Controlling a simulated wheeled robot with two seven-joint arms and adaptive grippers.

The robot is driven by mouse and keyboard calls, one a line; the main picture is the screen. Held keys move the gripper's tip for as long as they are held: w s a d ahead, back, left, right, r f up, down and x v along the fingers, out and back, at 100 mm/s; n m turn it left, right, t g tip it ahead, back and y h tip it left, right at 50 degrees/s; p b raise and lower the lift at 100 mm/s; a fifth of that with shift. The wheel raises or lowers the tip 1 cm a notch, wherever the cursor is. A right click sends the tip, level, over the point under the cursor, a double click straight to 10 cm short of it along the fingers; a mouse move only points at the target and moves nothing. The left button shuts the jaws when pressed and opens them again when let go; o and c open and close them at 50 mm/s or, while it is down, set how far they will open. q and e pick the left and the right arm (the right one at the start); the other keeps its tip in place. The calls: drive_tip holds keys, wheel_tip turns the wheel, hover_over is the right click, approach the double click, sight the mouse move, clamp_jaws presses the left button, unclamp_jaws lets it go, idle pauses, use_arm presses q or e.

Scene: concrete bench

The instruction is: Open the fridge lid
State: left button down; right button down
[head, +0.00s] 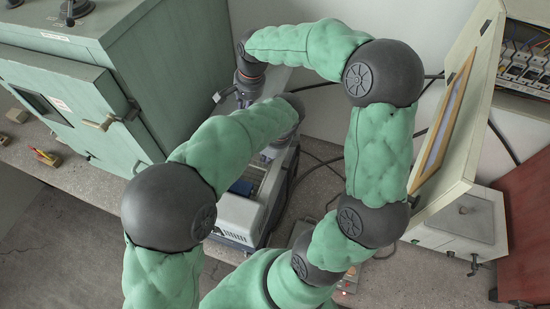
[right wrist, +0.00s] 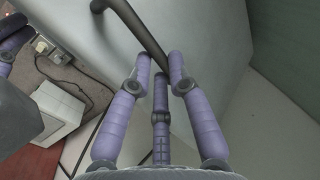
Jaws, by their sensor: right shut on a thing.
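A pale panel (head: 274,82), seemingly the raised lid, stands behind my arms. In the right wrist view, my right gripper (right wrist: 161,72) has its purple fingers closed around a dark bar handle (right wrist: 142,30) in front of a pale surface (right wrist: 205,45). My left gripper (head: 271,153) is near the fridge's far side, mostly hidden by its forearm; its fingers cannot be made out.
A green cabinet (head: 140,75) stands close on the left. On the right are an open electrical panel door (head: 455,110), a white box (head: 455,232) and a red cabinet (head: 525,225). Black cables (head: 310,165) lie to the fridge's right.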

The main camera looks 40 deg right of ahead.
use_arm(q)
drive_tip(key=shift+w+a+r, duration=0.25)
drive_tip(key=shift+w+r, duration=0.1)
drive_tip(key=shift+r, duration=0.15)
use_arm(e)
drive_tip(key=shift+a+f, duration=0.35)
drive_tip(key=shift+f, duration=0.05)
use_arm(q)
drive_tip(key=shift+w+a+r, duration=0.2)
drive_tip(key=shift+w+r, duration=0.15)
drive_tip(key=shift+r, duration=0.2)
drive_tip(key=shift+w+a+r, duration=0.15)
drive_tip(key=shift+w+r, duration=0.15)
drive_tip(key=shift+r, duration=0.2)
use_arm(e)
drive_tip(key=c, duration=1.4)
unclamp_jaws()
drive_tip(key=shift+s+f, duration=0.1)
drive_tip(key=shift+o, duration=1.3)
use_arm(q)
drive_tip(key=shift+w+a, duration=0.2)
drive_tip(key=shift+w, duration=0.05)
use_arm(e)
drive_tip(key=shift+w, duration=0.2)
use_arm(q)
drive_tip(key=shift+f, duration=0.1)
use_arm(e)
drive_tip(key=shift+d, duration=0.1)
